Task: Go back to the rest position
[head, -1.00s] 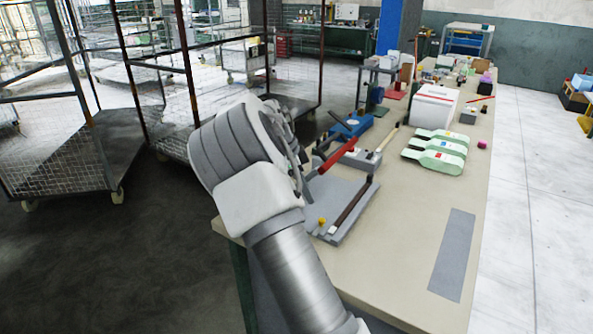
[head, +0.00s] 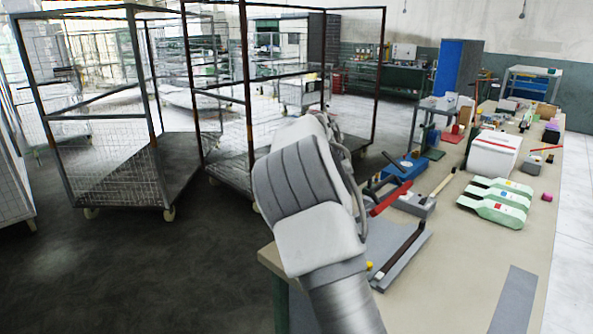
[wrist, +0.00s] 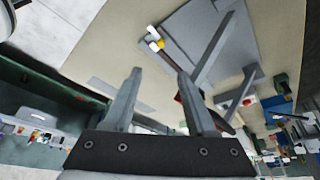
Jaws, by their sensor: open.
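My arm rises from the bottom middle of the head view and hides my gripper there. In the wrist view my gripper (wrist: 160,92) shows two grey fingers spread apart with nothing between them. Beyond the fingertips lie the beige table (wrist: 115,35) and a grey press plate with a small yellow knob (wrist: 157,43). In the head view the grey press (head: 403,256) with its dark bar lies on the table (head: 455,270), just right of my arm and partly hidden by it.
Green foam pieces (head: 497,200), a white box (head: 494,153) and a blue press (head: 405,168) stand along the table. A red lever (head: 390,198) rises near my arm. Wire cage carts (head: 100,130) stand on the left. Dark floor (head: 150,275) is clear at the lower left.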

